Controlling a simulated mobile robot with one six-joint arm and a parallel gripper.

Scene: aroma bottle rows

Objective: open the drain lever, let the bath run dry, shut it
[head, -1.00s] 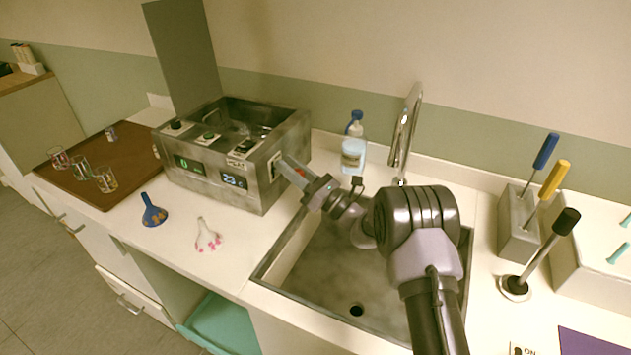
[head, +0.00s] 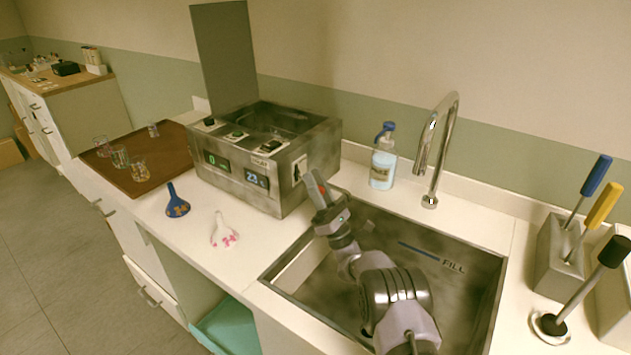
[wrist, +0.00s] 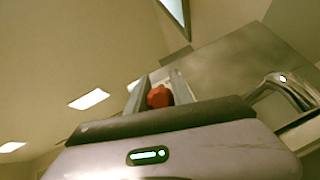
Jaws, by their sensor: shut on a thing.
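The bath (head: 236,181) is a grey metal box with displays and an open top, left of the sink. Its water level cannot be made out. My gripper (head: 314,180) is at the bath's right side, over the sink's left edge, fingers pointing up. It is shut on the red knob of the drain lever (head: 322,188). In the wrist view the red knob (wrist: 159,97) sits between the two fingers. The rest of the lever is hidden by the fingers. A pale plate (head: 299,170) is on the bath's side behind the fingertips.
The sink (head: 465,290) is below my arm, with a tap (head: 440,150) behind it. A blue-capped bottle (head: 383,165) stands behind the sink. Glasses stand on a brown tray (head: 160,175).

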